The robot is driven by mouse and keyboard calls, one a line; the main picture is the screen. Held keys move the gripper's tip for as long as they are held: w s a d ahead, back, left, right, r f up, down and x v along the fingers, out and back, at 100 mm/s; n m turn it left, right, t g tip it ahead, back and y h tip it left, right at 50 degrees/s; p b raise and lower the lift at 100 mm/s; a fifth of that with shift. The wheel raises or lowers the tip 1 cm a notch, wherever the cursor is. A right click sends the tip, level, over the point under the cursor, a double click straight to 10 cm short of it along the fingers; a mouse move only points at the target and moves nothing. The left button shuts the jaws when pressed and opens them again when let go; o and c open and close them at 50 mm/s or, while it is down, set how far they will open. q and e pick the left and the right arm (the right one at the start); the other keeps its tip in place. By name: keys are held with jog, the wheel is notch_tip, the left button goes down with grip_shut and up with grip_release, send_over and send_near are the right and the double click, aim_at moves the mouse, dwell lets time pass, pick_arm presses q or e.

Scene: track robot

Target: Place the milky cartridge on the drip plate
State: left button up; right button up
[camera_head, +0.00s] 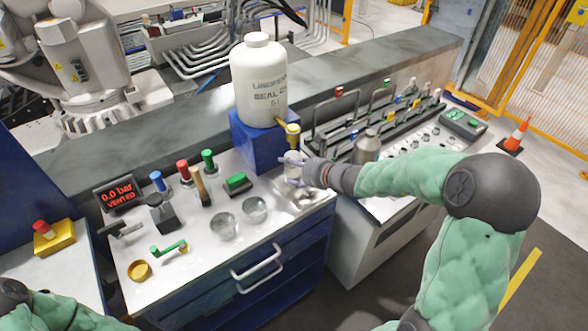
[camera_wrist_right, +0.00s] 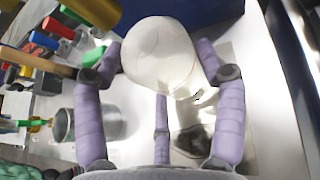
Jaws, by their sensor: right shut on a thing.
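The milky cartridge (camera_head: 292,163) is a whitish, translucent cylinder under the brass valve of the white tank. My right gripper (camera_head: 305,167) is shut on it. In the right wrist view the cartridge (camera_wrist_right: 160,52) shows its round end between the purple fingers of the right gripper (camera_wrist_right: 160,75). The drip plate (camera_head: 308,197) is a shiny metal plate at the bench's right corner, below the cartridge; it also shows in the wrist view (camera_wrist_right: 215,110). I cannot tell whether cartridge and plate touch. Part of my left arm shows at lower left; its gripper is out of view.
The white tank (camera_head: 262,85) stands on a blue block (camera_head: 258,143) behind the cartridge. A green block (camera_head: 237,183) and several coloured-top tools stand farther left. A second bench (camera_head: 350,222) is on the right.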

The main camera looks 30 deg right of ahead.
jog(key=shift+r, duration=0.15)
jog(key=o, duration=1.4)
jog(key=shift+f, duration=0.2)
jog(key=shift+r, duration=0.1)
jog(key=shift+r, duration=0.2)
jog(key=shift+p+v, duration=2.2)
jog(key=shift+v, duration=3.75)
